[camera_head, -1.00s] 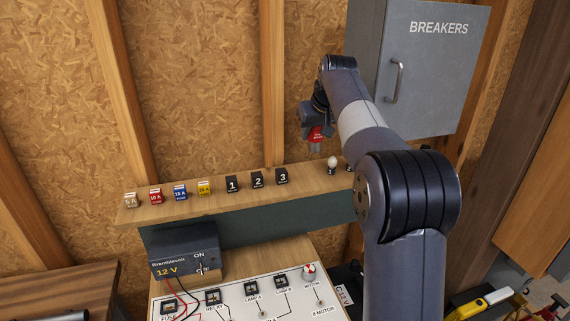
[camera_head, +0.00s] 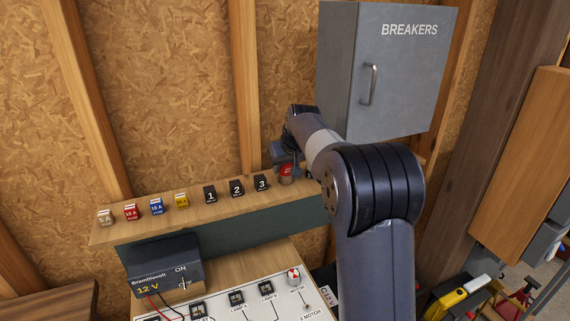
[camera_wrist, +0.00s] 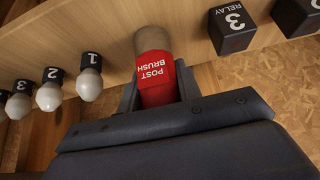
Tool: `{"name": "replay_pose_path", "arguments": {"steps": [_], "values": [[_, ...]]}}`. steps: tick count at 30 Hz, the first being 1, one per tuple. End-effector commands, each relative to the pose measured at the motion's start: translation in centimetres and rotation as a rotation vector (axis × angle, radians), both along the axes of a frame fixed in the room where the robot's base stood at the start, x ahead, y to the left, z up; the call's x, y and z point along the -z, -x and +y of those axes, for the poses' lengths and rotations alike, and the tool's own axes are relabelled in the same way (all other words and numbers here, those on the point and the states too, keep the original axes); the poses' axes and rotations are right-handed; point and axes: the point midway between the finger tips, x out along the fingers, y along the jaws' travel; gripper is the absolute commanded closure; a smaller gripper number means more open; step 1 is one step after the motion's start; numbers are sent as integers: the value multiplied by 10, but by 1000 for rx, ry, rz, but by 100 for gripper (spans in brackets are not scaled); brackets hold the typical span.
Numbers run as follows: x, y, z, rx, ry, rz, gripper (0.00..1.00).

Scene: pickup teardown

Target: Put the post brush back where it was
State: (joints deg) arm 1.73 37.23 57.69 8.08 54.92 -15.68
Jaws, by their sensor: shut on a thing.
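The post brush (camera_wrist: 155,75) is a red cylinder with white lettering and a brownish tip. My gripper (camera_wrist: 153,92) is shut on its red body in the wrist view. The brownish tip is against or just over the wooden shelf (camera_wrist: 110,30); I cannot tell whether it touches. In the head view the red brush (camera_head: 286,172) shows at the shelf's right part, just right of the black relay 3 (camera_head: 261,182). My gripper (camera_head: 285,163) is above it there, partly hidden by my arm.
In the wrist view, relay 3 (camera_wrist: 232,30) is close on one side and bulb 1 (camera_wrist: 89,84) on the other, with more bulbs beyond. Coloured fuses (camera_head: 157,206) and relays line the shelf (camera_head: 225,205). The grey breakers cabinet (camera_head: 405,75) hangs above right of my gripper.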

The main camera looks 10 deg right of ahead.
Motion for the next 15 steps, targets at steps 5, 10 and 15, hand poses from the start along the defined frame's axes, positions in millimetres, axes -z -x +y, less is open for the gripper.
{"name": "replay_pose_path", "arguments": {"steps": [5,10,15], "values": [[0,0,0,0,0,-2,91],[4,0,0,-1,0,-1,91],[3,0,0,-1,0,-1,53]]}}
